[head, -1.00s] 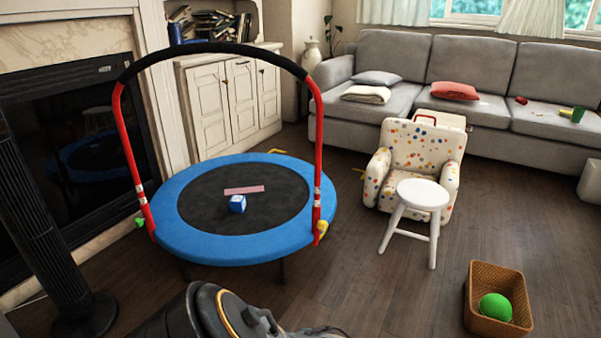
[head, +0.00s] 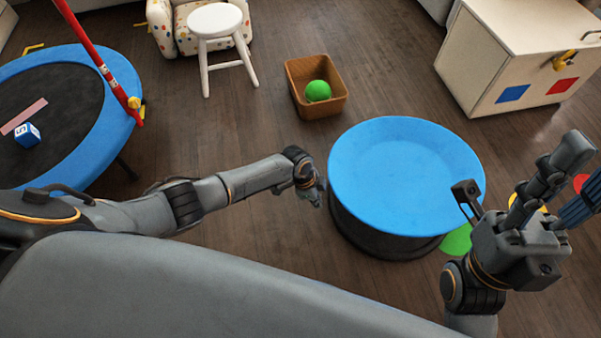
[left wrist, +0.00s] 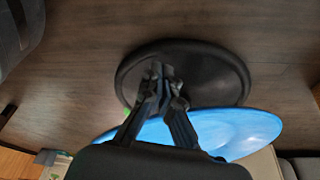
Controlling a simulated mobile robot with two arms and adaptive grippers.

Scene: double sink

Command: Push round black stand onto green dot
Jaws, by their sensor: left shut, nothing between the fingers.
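The round black stand (head: 380,238) stands on the wood floor under a wide blue round top (head: 405,170). The green dot (head: 457,240) shows on the floor at the stand's lower right, partly hidden by the stand and my right arm. My left gripper (head: 313,196) is shut and empty at the stand's left side. In the left wrist view, its closed fingertips (left wrist: 163,75) overlap the black stand (left wrist: 215,72), with the blue top (left wrist: 225,128) below; contact is unclear. My right gripper (head: 545,180) is raised at the right; its jaw state is unclear.
A wicker basket (head: 300,104) with a green ball (head: 317,91) stands behind the stand. A white stool (head: 215,22), the trampoline (head: 108,118) and a cream cabinet (head: 465,62) stand around. Yellow (head: 541,209) and red (head: 581,182) patches show near my right gripper.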

